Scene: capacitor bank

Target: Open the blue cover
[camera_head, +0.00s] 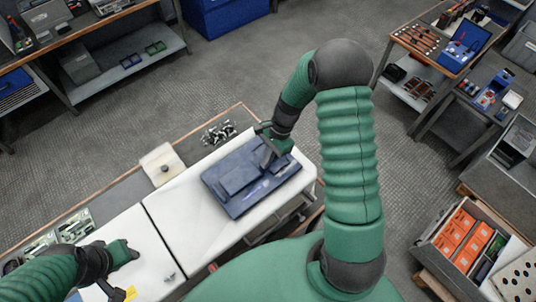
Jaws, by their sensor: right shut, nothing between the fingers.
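The blue cover (238,180) is a dark blue, flat, box-like panel on the white cabinet top (185,222). It looks closed, though its far right corner is partly hidden by my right gripper. My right gripper (268,158) is shut and empty at the far right part of the blue cover; I cannot tell whether it touches it. My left gripper (105,292) is low at the left, over the white top and apart from the cover; its fingers are too small and cut off to judge.
A beige block (161,165) and small metal parts (218,132) lie along the cabinet's back edge. Green circuit boards (74,226) lie at the left. A workbench (440,45) with tools and an open crate (468,240) stand at the right.

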